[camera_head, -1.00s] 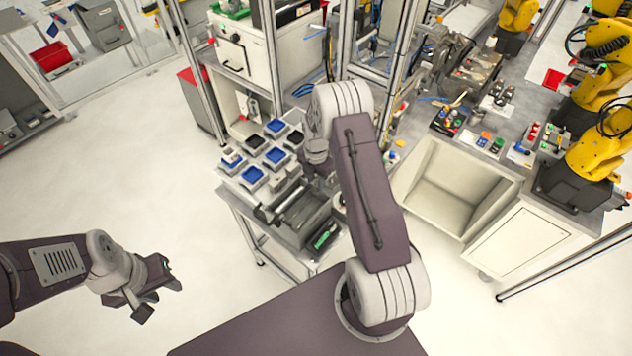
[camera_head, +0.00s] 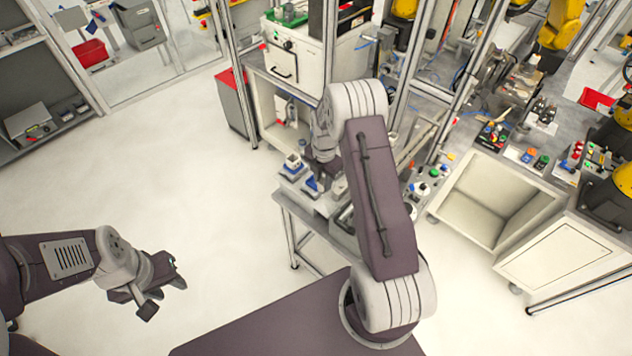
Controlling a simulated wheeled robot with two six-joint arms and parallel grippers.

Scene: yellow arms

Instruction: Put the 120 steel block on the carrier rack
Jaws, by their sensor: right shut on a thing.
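My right arm reaches over a small workbench (camera_head: 285,197) in the middle of the view. My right gripper (camera_head: 326,168) is at the bench's left part, partly covered by my own arm. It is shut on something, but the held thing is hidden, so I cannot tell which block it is. Pale holders with blue parts (camera_head: 293,165) stand on the bench just left of the gripper, and others are hidden behind the arm. I cannot pick out the carrier rack. My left gripper (camera_head: 165,295) is open and empty over bare floor at the lower left.
An open cream bin (camera_head: 495,200) and a worktable with small parts (camera_head: 520,140) are to the right. Metal posts rise behind the arm. The floor at left (camera_head: 150,180) is clear.

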